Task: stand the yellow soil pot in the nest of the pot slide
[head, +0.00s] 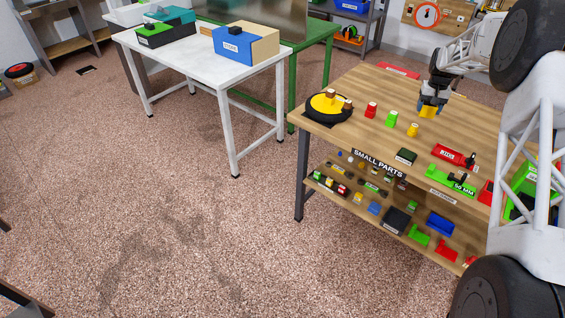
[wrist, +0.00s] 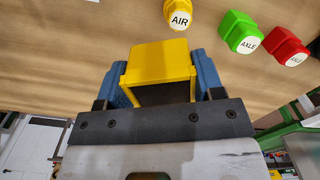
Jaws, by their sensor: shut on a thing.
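My gripper (head: 432,103) is shut on a yellow block-like piece, which I take as the yellow soil pot (head: 427,112). In the wrist view the yellow pot (wrist: 158,62) sits between the two blue fingers of my gripper (wrist: 160,78), and a dark hollow shows at its near side. The pot is held above the wooden bench near its far side. I cannot tell for sure which piece is the pot slide. A green slide-like piece (head: 440,178) with a dark part on it stands toward the front right of the bench, and its nest is not clear.
A yellow AIR piece (wrist: 178,14), a green AXLE piece (wrist: 240,32) and a red piece (wrist: 285,47) stand in a row. A black and yellow turntable (head: 327,106) is at the left end. A red piece (head: 453,155) and a dark green block (head: 406,156) stand nearer the front.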

